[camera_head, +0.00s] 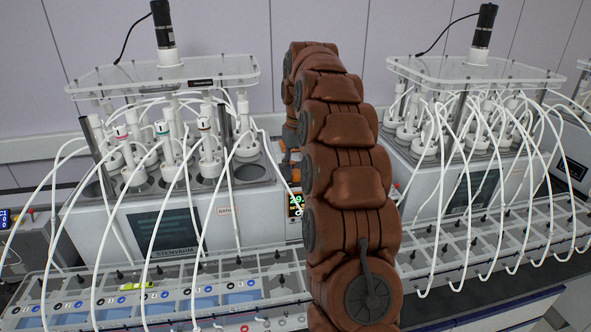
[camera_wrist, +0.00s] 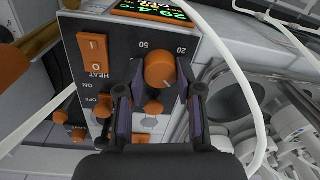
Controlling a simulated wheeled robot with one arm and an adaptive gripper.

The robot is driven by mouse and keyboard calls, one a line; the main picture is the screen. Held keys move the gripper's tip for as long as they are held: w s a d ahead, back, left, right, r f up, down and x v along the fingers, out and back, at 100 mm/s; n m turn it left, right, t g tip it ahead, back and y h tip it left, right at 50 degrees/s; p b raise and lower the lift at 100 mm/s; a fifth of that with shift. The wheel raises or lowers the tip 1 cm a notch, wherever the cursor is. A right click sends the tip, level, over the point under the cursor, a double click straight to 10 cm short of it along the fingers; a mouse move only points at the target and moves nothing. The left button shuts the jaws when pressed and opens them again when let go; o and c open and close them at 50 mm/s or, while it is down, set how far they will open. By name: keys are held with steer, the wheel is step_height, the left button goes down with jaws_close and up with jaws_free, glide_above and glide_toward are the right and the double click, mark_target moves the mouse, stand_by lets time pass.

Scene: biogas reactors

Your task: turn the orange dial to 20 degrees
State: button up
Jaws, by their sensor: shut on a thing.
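The orange dial (camera_wrist: 160,69) is a round knob with a pale pointer mark, on a dark control panel (camera_wrist: 122,50) in the wrist view. The numbers 50 and 20 are printed beyond it, 50 to the left and 20 to the right. The mark points toward the lower right in the picture. My gripper (camera_wrist: 158,92) has one dark finger on each side of the dial and is shut on it. In the head view my brown arm hides the dial and the gripper. A display (camera_wrist: 155,10) above the dial shows lit digits, partly cut off.
An orange rocker switch (camera_wrist: 93,54) marked I and O is left of the dial, with smaller orange knobs below. A white tube (camera_wrist: 240,75) loops close by on the right. Reactor units (camera_head: 165,215) with many tubes stand on both sides of my arm.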

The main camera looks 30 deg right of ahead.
steer(key=n+b, duration=0.1)
steer(key=n, duration=0.3)
steer(key=shift+b, duration=0.35)
steer(key=n, duration=0.4)
steer(key=shift+w+r+n, duration=0.1)
steer(key=shift+n, duration=0.2)
steer(key=n, duration=0.4)
steer(key=shift+n, duration=0.3)
steer(key=n, duration=0.4)
steer(key=shift+r+g, duration=0.1)
steer(key=shift+g, duration=0.2)
steer(key=shift+n+h+p, duration=0.3)
steer(key=o, duration=1.2)
steer(key=shift+c, duration=0.2)
